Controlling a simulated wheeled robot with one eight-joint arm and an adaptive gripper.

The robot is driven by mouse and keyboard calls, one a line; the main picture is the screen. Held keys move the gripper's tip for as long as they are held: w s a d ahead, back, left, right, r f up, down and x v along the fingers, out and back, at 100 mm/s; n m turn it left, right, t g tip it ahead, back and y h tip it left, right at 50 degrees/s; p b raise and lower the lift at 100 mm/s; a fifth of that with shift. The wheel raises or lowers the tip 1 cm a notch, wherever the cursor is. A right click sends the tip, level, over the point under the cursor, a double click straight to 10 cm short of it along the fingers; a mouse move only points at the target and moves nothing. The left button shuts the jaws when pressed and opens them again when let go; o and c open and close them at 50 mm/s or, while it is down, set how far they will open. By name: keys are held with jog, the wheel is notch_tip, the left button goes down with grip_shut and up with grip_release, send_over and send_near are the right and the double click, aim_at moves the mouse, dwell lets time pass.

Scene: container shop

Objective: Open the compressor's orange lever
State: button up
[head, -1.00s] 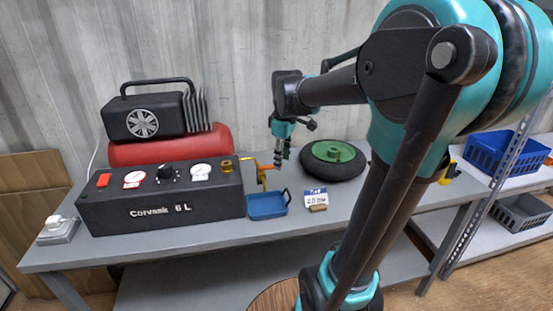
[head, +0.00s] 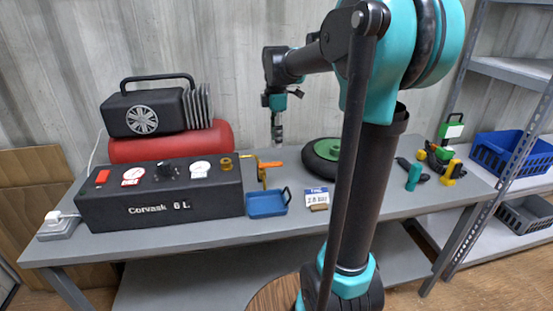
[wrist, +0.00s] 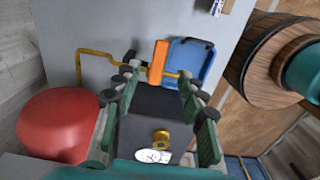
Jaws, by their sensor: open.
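The compressor (head: 160,208) is a black box with gauges, a red tank (head: 218,140) and a black motor on top. Its orange lever (head: 270,164) sits on a yellow pipe (head: 262,178) at the box's right end. In the wrist view the orange lever (wrist: 158,62) lies crosswise to the yellow pipe (wrist: 95,54). My gripper (head: 277,143) is open, pointing down above the lever in the head view. In the wrist view the lever shows between and beyond the fingertips of my gripper (wrist: 158,84); I see no contact.
A blue tray (head: 267,204) stands in front of the pipe. A price card (head: 316,196) stands right of it. A wheel with a green hub (head: 325,150) lies behind. Hand tools (head: 413,177) lie at the right end of the grey table (head: 225,241).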

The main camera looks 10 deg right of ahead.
aim_at(276, 163)
notch_tip(276, 163, down, 9)
jog(key=shift+r, duration=0.15)
jog(key=shift+c, duration=0.3)
grip_shut()
